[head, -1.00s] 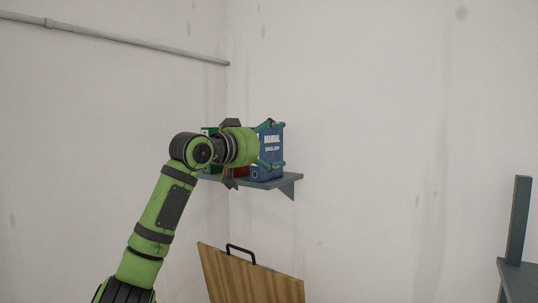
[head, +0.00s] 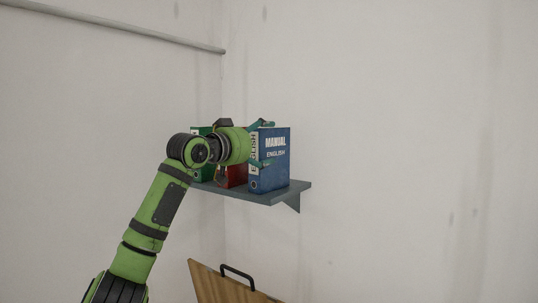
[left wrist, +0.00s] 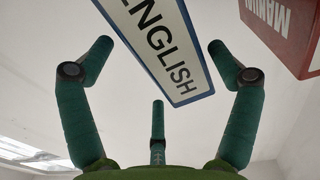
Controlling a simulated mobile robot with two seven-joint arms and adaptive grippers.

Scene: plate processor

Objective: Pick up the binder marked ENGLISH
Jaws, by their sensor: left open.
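The blue binder marked MANUAL ENGLISH (head: 274,172) stands upright on a small wall shelf, at the right of the row. Its spine label reading ENGLISH shows large in the left wrist view (left wrist: 164,48), between and beyond the side fingers. My left gripper (head: 266,144) is open at the spine side of the binder, with its fingers spread and nothing held. My wrist hides part of the spine in the head view. My right gripper is not in view.
A red binder (head: 236,176) and a green binder (head: 199,131) stand left of the blue one, partly behind my arm. The grey shelf (head: 290,192) is fixed near the room corner. A wooden board with a black handle (head: 221,287) is below.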

